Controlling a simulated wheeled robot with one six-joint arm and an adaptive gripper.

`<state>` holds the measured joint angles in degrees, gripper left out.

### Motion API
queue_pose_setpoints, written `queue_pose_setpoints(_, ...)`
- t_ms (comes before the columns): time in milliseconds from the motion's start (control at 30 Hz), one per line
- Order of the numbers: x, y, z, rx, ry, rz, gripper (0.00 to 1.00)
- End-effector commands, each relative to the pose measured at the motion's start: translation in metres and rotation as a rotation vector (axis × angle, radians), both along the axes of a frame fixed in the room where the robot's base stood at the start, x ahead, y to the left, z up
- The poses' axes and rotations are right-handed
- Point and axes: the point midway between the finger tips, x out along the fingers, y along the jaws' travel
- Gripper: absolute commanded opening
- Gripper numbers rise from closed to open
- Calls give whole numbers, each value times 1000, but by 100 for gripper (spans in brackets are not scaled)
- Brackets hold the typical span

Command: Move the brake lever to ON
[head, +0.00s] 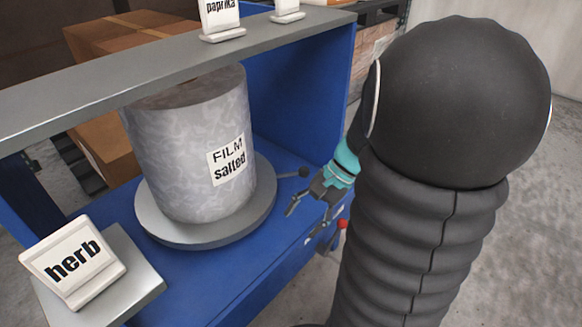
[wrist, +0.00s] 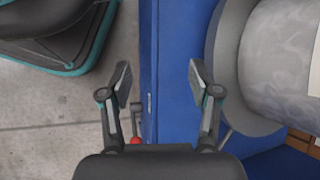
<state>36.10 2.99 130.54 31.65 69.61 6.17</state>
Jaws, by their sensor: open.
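A small lever with a red knob (head: 342,224) sits on the right outer side of the blue stand, partly hidden by my arm. In the wrist view its red knob (wrist: 135,141) and grey rod show beside the blue edge, near the left finger. A second thin rod with a dark knob (head: 304,172) sticks out beside the round plate. I cannot tell which is the brake lever; no ON mark is readable. My gripper (head: 301,216) is open and empty above the stand's right front edge; its fingers (wrist: 159,75) straddle that edge in the wrist view.
A grey roll marked "FILM salted" (head: 190,140) stands on a round grey plate (head: 165,232) inside the blue stand (head: 300,105). A "herb" sign (head: 75,262) is at the front left. A grey shelf (head: 60,95) crosses above. Floor at right is clear.

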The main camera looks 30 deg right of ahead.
Motion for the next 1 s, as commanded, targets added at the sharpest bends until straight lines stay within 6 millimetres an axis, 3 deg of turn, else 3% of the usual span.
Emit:
queue_pose_setpoints(267, 16, -63, -55, 338, 126, -359, 62)
queue_pose_setpoints(467, 17, -116, -96, 590, 170, -615, 62)
queue_pose_setpoints(800, -11, -210, -177, 1014, 154, -1031, 62)
queue_pose_setpoints(1000, -32, -243, -211, 1175, 117, -1179, 62)
